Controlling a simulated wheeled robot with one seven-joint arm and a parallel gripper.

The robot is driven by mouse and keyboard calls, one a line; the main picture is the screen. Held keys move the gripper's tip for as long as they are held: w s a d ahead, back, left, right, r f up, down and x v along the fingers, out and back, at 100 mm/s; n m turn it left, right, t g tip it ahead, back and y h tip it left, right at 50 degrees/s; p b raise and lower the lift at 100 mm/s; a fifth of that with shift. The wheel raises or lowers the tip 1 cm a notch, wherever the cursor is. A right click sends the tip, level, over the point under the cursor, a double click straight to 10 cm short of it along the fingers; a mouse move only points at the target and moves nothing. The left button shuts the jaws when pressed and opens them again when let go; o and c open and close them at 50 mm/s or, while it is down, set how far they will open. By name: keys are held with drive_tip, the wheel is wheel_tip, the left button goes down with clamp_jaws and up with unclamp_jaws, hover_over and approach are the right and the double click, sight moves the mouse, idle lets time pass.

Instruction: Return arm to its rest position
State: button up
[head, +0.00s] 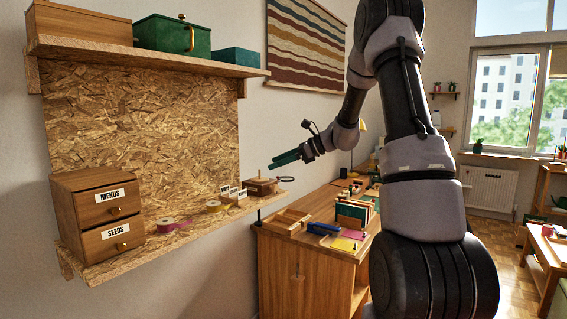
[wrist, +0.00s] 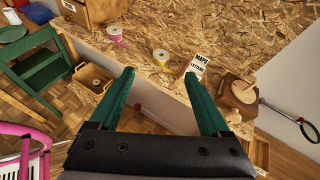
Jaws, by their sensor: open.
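My arm reaches across the head view, with my gripper (head: 286,159) pointing left towards the OSB wall shelf. My gripper is open and empty, its two dark green fingers well apart in the wrist view (wrist: 162,92). In the head view the fingers are in the air, above the shelf's right end and left of the desk, touching nothing that I can see.
The lower shelf (head: 120,262) holds a wooden drawer unit (head: 98,212), tape rolls (head: 172,225), label cards and a small wooden box (head: 262,187). The upper shelf (head: 150,58) holds boxes. A desk (head: 283,262) with books and papers stands below my forearm. Free air surrounds the gripper.

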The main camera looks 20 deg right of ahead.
drive_tip(key=shift+s, duration=0.1)
drive_tip(key=s+a+r+n+g+h, duration=0.25)
drive_tip(key=s+r+n, duration=0.25)
drive_tip(key=s, duration=0.4)
drive_tip(key=s+d+r+n+t+h, duration=0.1)
drive_tip(key=s+n, duration=0.3)
drive_tip(key=s, duration=0.4)
drive_tip(key=s+d+r+n+t+h, duration=0.1)
drive_tip(key=s+n+h, duration=0.3)
drive_tip(key=s, duration=0.5)
drive_tip(key=s+d+r+n+t+h, duration=0.1)
drive_tip(key=s+n, duration=0.3)
drive_tip(key=s, duration=0.4)
drive_tip(key=shift+s+d+r+n+t+h, duration=0.15)
drive_tip(key=shift+d+r+n+t+h, duration=0.15)
drive_tip(key=shift+r+t+h, duration=0.3)
drive_tip(key=shift+f, duration=0.1)
